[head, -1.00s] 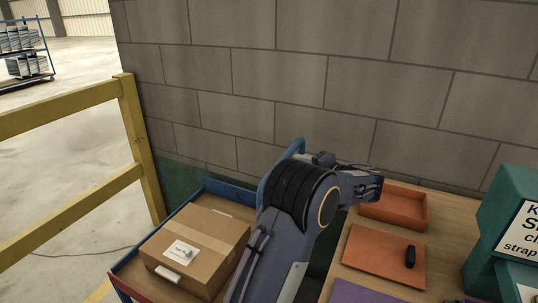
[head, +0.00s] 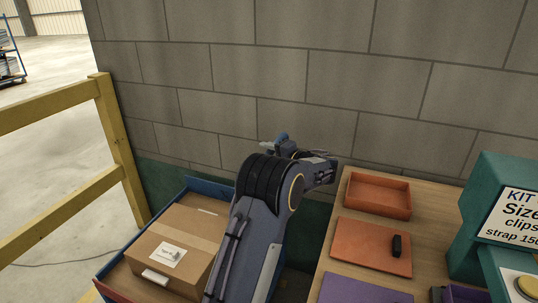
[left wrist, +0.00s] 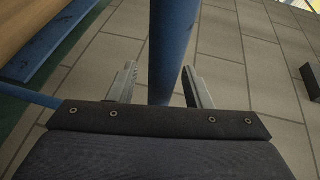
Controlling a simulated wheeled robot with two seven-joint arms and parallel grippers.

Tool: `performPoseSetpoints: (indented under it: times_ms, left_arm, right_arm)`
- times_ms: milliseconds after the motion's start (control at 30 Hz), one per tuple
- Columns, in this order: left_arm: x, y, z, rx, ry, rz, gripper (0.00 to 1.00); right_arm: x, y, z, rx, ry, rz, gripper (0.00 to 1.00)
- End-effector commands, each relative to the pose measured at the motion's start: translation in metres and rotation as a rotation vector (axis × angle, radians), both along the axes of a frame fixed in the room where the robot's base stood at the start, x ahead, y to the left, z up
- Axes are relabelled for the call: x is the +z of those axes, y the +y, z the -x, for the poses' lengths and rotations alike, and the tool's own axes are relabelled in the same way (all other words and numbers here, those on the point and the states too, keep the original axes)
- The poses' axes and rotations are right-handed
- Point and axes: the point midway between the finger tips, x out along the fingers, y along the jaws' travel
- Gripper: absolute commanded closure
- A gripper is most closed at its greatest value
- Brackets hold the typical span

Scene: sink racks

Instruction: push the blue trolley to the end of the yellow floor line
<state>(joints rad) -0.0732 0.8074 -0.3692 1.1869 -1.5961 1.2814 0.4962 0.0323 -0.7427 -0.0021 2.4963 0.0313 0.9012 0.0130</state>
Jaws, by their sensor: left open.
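The blue trolley (head: 108,268) is at the lower left in the head view, with a brown cardboard box (head: 165,240) on its deck. A bit of blue tube (head: 281,137) shows just above my left wrist. My left gripper (head: 320,171) is beyond the dark forearm, and its fingertips are hard to make out there. In the left wrist view my left gripper (left wrist: 162,82) is open, with a blue upright tube (left wrist: 172,40) between its fingers; I cannot tell whether they touch it. A short yellow strip (head: 88,296) shows on the floor at the lower left. My right gripper is out of view.
A yellow rail (head: 120,145) stands left of the trolley, and a block wall (head: 290,60) rises behind. On the right, a wooden table (head: 330,238) holds an orange tray (head: 378,195), orange and purple mats and a teal kit stand (head: 490,180).

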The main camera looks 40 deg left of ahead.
Motion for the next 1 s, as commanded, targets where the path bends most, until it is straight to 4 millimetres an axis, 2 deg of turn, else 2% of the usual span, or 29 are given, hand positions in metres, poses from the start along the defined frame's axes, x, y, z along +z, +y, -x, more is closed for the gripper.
performPoseSetpoints:
  times_ms: [67, 400, 767, 867, 1000]
  left_arm:
    - [0.000, 0.000, 0.000, 0.000, 0.000, 0.000, 0.55]
    - [0.000, 0.000, 0.000, 0.001, 0.000, 0.001, 0.99]
    - [-0.001, 0.006, 0.003, 0.003, 0.000, 0.000, 1.00]
    - [-0.002, 0.017, 0.006, 0.004, -0.001, -0.001, 1.00]
    - [-0.002, 0.044, 0.016, 0.011, -0.001, -0.004, 1.00]
  right_arm:
    - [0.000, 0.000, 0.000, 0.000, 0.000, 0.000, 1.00]
    - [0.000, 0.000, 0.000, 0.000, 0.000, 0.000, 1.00]
    - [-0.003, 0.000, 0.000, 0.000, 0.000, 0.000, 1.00]
    - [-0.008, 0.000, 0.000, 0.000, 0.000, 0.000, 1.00]
    - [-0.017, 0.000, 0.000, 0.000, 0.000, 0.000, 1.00]
